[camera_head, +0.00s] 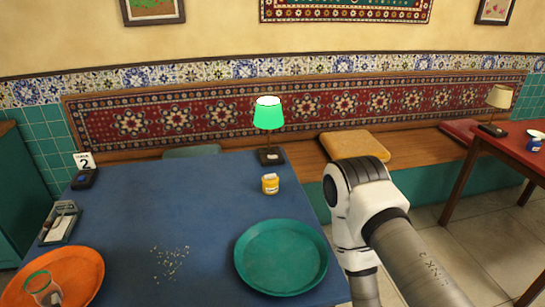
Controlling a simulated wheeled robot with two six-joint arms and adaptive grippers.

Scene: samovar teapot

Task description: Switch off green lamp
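The green lamp (267,114) stands upright at the far edge of the blue table (215,210). Its green shade looks bright and lit, on a thin stem above a dark square base (270,156). I cannot make out a switch on it. My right arm comes in at the lower right, with its white joint to the right of the table; its gripper is not visible. My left arm and gripper are not in view.
A yellow jar (270,184) stands in front of the lamp. A green tray (281,256) is at the front right, an orange tray (84,286) with a glass (42,286) at the front left. Crumbs (170,262) lie between. A red table (512,150) stands at right.

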